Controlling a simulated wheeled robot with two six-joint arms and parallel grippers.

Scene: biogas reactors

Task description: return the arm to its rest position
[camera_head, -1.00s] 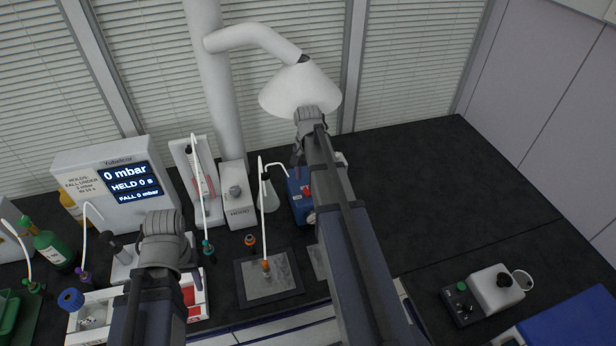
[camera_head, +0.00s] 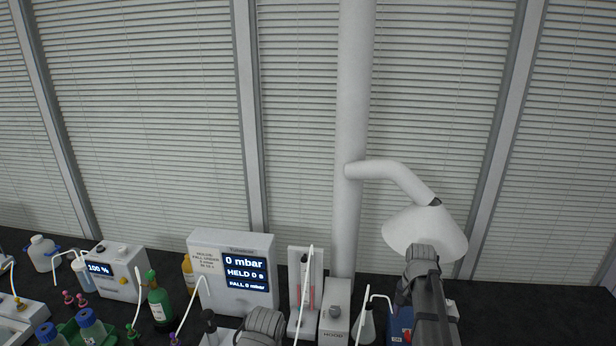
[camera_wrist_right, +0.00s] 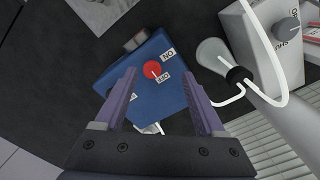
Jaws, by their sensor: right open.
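My right gripper (camera_wrist_right: 159,75) is open and empty in the right wrist view, its two fingers apart. Beyond the fingers is a blue box (camera_wrist_right: 118,76) with a red knob and ON and OFF labels. I cannot tell how far the fingertips are from it. In the head view my right arm (camera_head: 430,305) rises from the bottom right, in front of the white lamp-like hood, and partly covers the blue box (camera_head: 398,322).
A white-tubed flask (camera_head: 366,325) stands beside the blue box, near the HOOD box (camera_head: 335,318). A display unit (camera_head: 204,256) reads 0 mbar. The white hood (camera_head: 400,232) hangs from a vertical pipe (camera_head: 354,120). Bottles and small devices crowd the left bench.

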